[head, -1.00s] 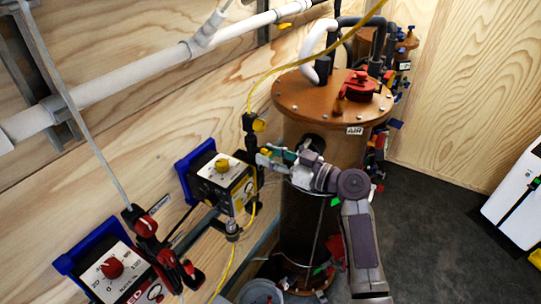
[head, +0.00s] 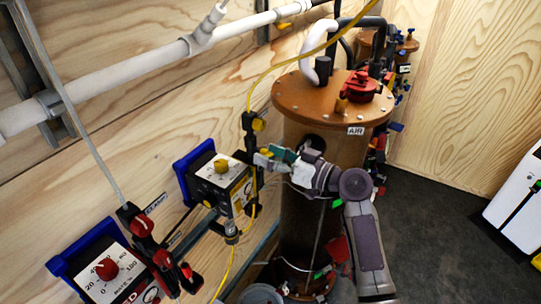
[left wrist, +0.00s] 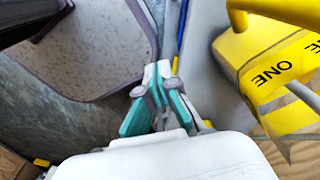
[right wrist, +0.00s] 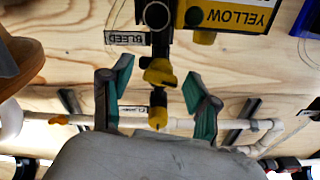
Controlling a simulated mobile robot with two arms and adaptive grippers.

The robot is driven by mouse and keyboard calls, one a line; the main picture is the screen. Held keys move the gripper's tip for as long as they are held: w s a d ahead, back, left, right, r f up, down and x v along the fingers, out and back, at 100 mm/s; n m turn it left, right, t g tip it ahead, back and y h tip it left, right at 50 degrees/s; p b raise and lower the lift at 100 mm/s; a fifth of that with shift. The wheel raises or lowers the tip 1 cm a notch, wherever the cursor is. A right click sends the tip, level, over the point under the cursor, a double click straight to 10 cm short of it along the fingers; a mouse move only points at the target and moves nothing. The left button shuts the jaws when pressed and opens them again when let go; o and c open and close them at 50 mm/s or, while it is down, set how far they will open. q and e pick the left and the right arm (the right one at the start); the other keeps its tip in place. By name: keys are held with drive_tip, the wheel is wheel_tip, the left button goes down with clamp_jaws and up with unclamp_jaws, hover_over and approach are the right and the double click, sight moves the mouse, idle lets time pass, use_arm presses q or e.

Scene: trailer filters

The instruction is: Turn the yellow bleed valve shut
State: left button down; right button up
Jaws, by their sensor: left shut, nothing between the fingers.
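The yellow bleed valve (right wrist: 158,73) sits on a black fitting beside a BLEED label (right wrist: 126,38) in the right wrist view. My right gripper (right wrist: 160,85) is open, with one teal-padded finger on each side of the valve and a visible gap to both. In the head view my right gripper (head: 263,160) is at the black fitting by the wall and partly hides it. My left gripper (left wrist: 163,95) is shut and empty in the left wrist view, away from the valve. It is not seen in the head view.
A control box (head: 222,168) with a yellow knob is just left of the right gripper. A brown column (head: 310,97) stands close on the right. A yellow cable (head: 268,72) runs past the fitting. A yellow object marked ONE (left wrist: 268,72) is near my left gripper.

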drive_tip(key=shift+s+d+f, duration=0.1)
drive_tip(key=shift+d, duration=0.15)
drive_tip(key=v, duration=1.1)
drive_tip(key=shift+s+d, duration=0.15)
drive_tip(key=shift+s, duration=0.05)
